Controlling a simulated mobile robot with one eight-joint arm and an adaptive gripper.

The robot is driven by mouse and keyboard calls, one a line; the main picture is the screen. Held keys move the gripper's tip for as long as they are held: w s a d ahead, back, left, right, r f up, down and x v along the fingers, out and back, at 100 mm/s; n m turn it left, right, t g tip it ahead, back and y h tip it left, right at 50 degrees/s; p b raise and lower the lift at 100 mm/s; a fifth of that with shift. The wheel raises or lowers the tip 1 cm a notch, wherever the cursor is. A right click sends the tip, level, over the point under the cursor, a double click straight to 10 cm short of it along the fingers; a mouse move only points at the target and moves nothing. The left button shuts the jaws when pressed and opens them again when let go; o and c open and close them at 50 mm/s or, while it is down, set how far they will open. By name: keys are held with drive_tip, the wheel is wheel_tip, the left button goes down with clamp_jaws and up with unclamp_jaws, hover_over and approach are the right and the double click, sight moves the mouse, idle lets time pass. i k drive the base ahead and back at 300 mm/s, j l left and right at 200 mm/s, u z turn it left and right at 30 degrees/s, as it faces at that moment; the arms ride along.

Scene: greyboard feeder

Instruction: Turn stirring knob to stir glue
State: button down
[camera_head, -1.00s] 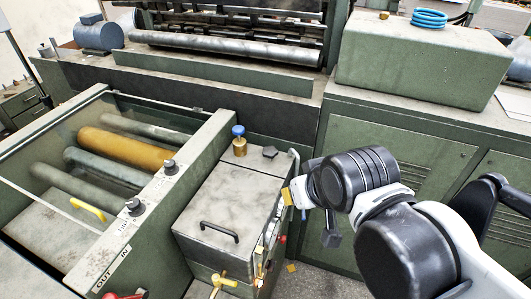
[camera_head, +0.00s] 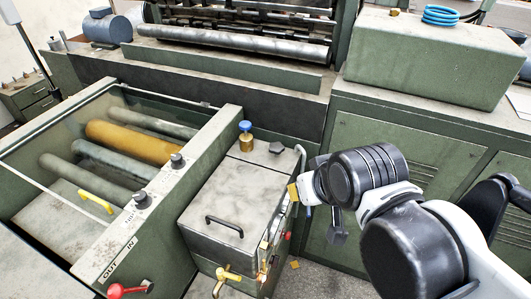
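A green glue box (camera_head: 216,200) with a grey lid and a black handle (camera_head: 224,226) stands at the middle of the head view. On its top, at the back, are a blue knob on a brass base (camera_head: 245,136) and a small dark knob (camera_head: 276,148). I cannot tell which of these is the stirring knob. My gripper (camera_head: 322,222) is just right of the box's right side, apart from both top knobs. It is mostly seen from behind my arm, with a dark finger hanging down. Its fingertips are too hidden to show whether it is open or shut.
A roller unit (camera_head: 200,150) with a clear cover and two black dials (camera_head: 177,160) stands left of the box. A green cabinet (camera_head: 372,150) stands behind my arm. Narrow floor shows right of the box.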

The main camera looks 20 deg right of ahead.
sight(277, 148)
drive_tip(key=i+l+u, duration=0.1)
drive_tip(key=l+u, duration=0.95)
drive_tip(key=i+j, duration=0.05)
